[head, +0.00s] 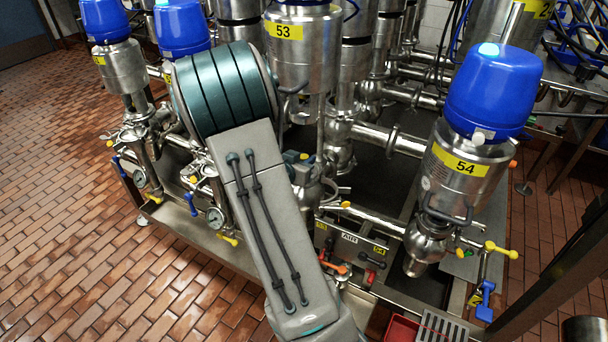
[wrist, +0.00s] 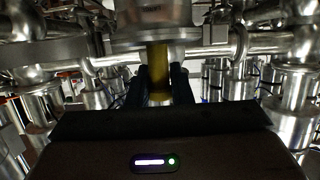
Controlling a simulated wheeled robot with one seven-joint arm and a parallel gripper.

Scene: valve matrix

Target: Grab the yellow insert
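The yellow insert (wrist: 158,72) is an upright yellow cylinder below a round metal valve body (wrist: 155,22) in the wrist view. My gripper (wrist: 160,82) has its two dark fingers on either side of the insert, one at its left and one at its right. The insert fills the gap seen between them, but the dim picture does not show whether the fingers touch it. The insert's lower end is close to the gripper's palm. In the head view my own arm covers the gripper, and I cannot make out the insert there.
Steel pipes (wrist: 270,50) and valve bodies crowd both sides in the wrist view. In the head view, valve 54 (head: 462,170) with a blue cap stands right of my arm, and valve 53 (head: 300,60) stands behind it. Open brick floor (head: 70,200) lies at the left.

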